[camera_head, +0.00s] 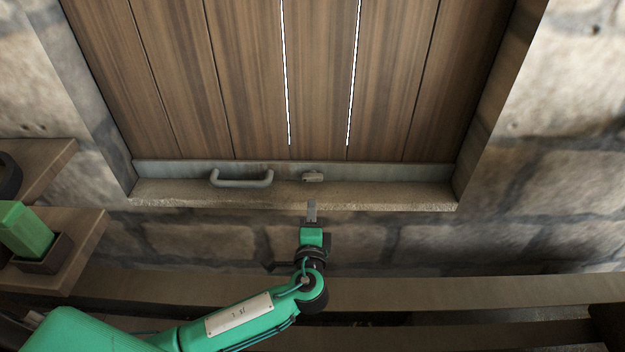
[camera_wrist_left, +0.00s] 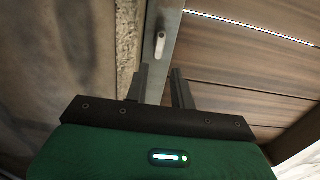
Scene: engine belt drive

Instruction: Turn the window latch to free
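The window latch (camera_head: 313,177) is a small pale grey piece on the metal rail (camera_head: 380,174) along the bottom of the wooden shutter (camera_head: 250,80). It also shows in the left wrist view (camera_wrist_left: 160,46) as a pale lever on the rail, beyond the fingertips. My left gripper (camera_head: 312,203) is just below the latch in the head view, apart from it. In the left wrist view its two fingers (camera_wrist_left: 160,78) stand apart with nothing between them. My right gripper is not in view.
A grey bar handle (camera_head: 242,178) sits on the rail left of the latch. The stone sill (camera_head: 400,197) runs below the rail. Wooden shelves (camera_head: 80,245) at the left hold a green block (camera_head: 24,230) in a dark holder. Stone wall surrounds the window.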

